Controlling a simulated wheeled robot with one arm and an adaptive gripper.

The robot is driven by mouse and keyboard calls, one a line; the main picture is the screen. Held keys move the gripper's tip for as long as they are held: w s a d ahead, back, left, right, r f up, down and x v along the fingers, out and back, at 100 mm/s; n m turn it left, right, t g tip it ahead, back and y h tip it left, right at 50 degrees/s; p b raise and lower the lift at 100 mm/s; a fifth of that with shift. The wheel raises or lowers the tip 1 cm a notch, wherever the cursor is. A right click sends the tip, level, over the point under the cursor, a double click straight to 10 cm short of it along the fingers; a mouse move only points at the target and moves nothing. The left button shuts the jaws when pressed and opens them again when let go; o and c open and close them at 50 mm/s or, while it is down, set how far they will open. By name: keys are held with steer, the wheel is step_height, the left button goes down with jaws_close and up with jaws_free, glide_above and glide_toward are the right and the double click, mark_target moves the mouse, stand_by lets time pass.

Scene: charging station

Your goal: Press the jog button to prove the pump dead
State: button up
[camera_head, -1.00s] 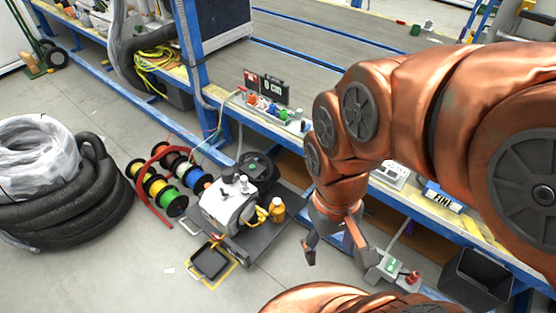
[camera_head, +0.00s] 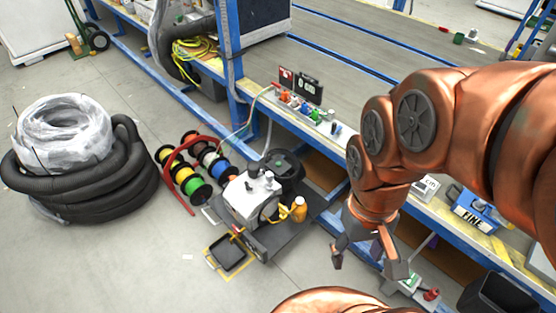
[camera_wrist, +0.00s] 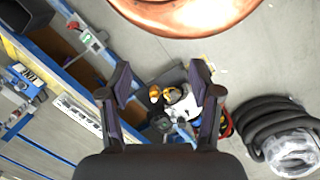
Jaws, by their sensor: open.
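The pump (camera_head: 240,207), a pale grey unit with yellow parts, stands on a dark base on the floor. It also shows between my fingers in the wrist view (camera_wrist: 185,103). My gripper (camera_head: 368,262) is open and empty, hanging to the right of the pump and apart from it. A small grey box with a green face (camera_head: 410,282) and a red knob (camera_head: 431,294) sits low at the bench's right; it shows upper left in the wrist view (camera_wrist: 88,41). I cannot tell which control is the jog button. Small coloured parts (camera_head: 300,108) line the bench edge.
A yellow-edged black tray (camera_head: 228,253) lies before the pump. Cable reels (camera_head: 190,170) and wrapped black hose (camera_head: 80,170) stand left. The blue-framed bench (camera_head: 350,60) runs behind, with a blue FINE box (camera_head: 473,210). A black bin (camera_head: 495,295) is lower right. Front left floor is clear.

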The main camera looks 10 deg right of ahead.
jaws_close()
stand_by(0.3)
stand_by(1.2)
